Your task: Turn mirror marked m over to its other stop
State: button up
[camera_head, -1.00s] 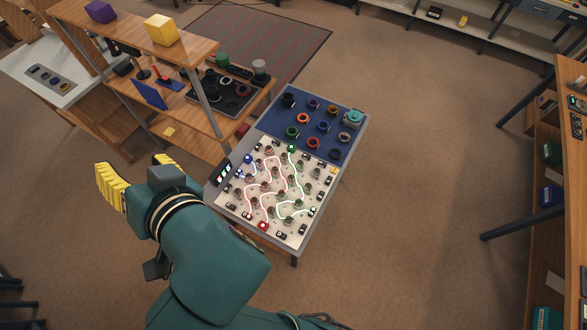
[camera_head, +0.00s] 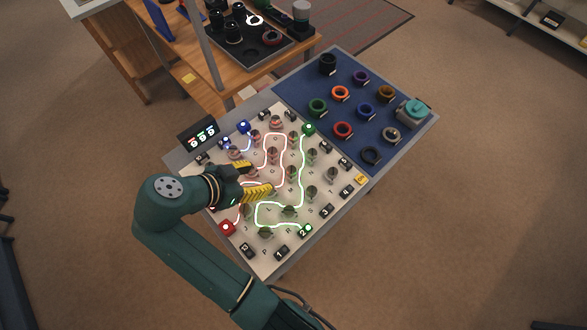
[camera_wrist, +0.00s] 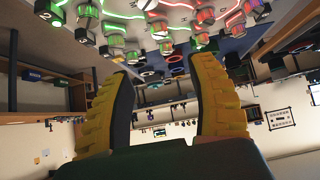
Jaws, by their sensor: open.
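The cream mirror board (camera_head: 247,231) carries several small round mirror mounts and glowing red and green beam lines, with a short blue stretch. My gripper (camera_head: 262,177) has yellow ribbed fingers, spread apart and empty, over the left-middle part of the board. It hides some mounts beneath it. In the wrist view the two fingers (camera_wrist: 163,68) stand apart with nothing between them, and several red and green lit mounts (camera_wrist: 205,16) show along the top edge.
A blue mat (camera_head: 345,112) behind the board holds several coloured rings and a teal device (camera_head: 412,110). A small display (camera_head: 199,134) stands at the board's left edge. A wooden bench (camera_head: 190,75) with a black tray (camera_head: 243,52) is at upper left. Floor to the right is clear.

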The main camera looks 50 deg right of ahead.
aim_at(291, 170)
jog(key=b+x, duration=0.2)
jog(key=x, duration=1.4)
jog(key=shift+r, duration=0.1)
jog(key=shift+s, duration=0.1)
grip_shut()
